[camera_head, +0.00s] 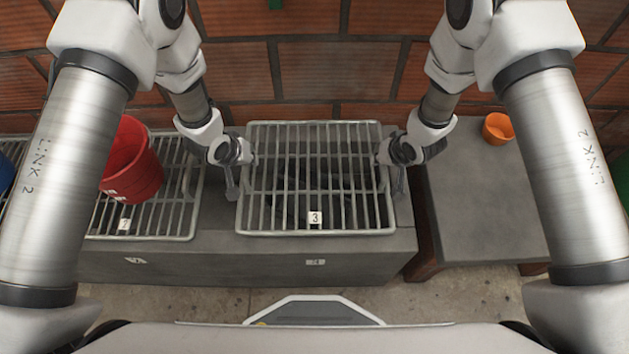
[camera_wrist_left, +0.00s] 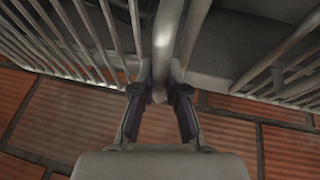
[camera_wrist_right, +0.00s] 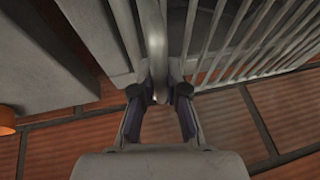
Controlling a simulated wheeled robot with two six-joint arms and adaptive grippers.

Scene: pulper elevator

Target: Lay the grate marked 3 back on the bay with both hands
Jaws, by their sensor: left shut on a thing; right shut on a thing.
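The grate marked 3 (camera_head: 315,217) is a grey barred metal frame over the dark opening of the concrete bay (camera_head: 330,247). It looks about level; from these views I cannot tell how large any gap to the bay is. My left gripper (camera_head: 240,158) is shut on the grate's left side bar, which also shows in the left wrist view (camera_wrist_left: 166,40). My right gripper (camera_head: 393,158) is shut on the grate's right side bar, seen in the right wrist view (camera_wrist_right: 154,40). The bay's rim is mostly hidden under the grate.
A second grate (camera_head: 180,222) lies to the left with a red bucket (camera_head: 130,165) standing on it. A grey table (camera_head: 485,205) to the right holds an orange pot (camera_head: 498,128). A brick wall (camera_head: 310,75) stands close behind.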

